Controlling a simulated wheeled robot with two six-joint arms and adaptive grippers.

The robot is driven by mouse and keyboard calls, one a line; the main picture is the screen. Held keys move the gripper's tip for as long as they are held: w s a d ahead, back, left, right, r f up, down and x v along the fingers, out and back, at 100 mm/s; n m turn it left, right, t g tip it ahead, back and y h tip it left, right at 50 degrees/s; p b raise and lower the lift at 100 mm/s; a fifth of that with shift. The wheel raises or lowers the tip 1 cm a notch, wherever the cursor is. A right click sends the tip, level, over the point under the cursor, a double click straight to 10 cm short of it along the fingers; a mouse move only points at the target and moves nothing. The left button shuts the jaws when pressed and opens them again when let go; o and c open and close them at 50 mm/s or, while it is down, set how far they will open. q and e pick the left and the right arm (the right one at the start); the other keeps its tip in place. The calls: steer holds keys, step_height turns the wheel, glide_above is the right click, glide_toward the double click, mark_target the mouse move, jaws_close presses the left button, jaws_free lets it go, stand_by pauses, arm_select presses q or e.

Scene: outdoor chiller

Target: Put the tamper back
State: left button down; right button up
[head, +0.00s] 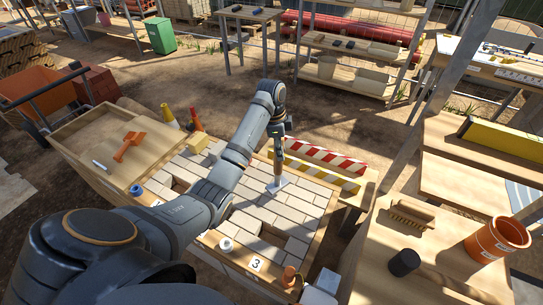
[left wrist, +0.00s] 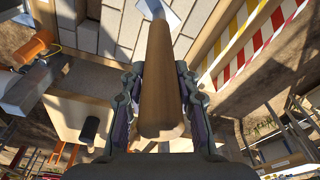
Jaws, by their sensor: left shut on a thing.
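The tamper has a wooden handle (left wrist: 160,85) and a pale flat metal plate (head: 278,184). My left gripper (head: 279,140) is shut around the handle, with one finger on each side in the left wrist view. The tamper stands roughly upright, plate down, over the far right part of the paving-block bed (head: 268,212). I cannot tell whether the plate touches the blocks. The upper handle is partly hidden by the gripper in the head view. My right gripper is not in view.
Striped red-white (head: 326,155) and yellow-white boards stand behind the bed. A wooden tray (head: 80,140) with an orange tool (head: 128,147) is left. A white roll (head: 225,244) lies near a "3" tag (head: 256,264). A right-hand bench holds an orange pot (head: 496,240) and black cylinder (head: 404,262).

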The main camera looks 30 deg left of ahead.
mark_target(278, 165)
arm_select(q)
steer(key=shift+w+d+f, duration=0.2)
steer(key=shift+w+f, duration=0.75)
steer(key=shift+w, duration=0.2)
step_height(278, 165, down, 3)
steer(key=shift+w+f, duration=0.1)
steer(key=shift+f, duration=0.1)
steer(key=c, duration=1.4)
jaws_free()
steer(key=shift+f, duration=0.2)
steer(key=o, duration=0.4)
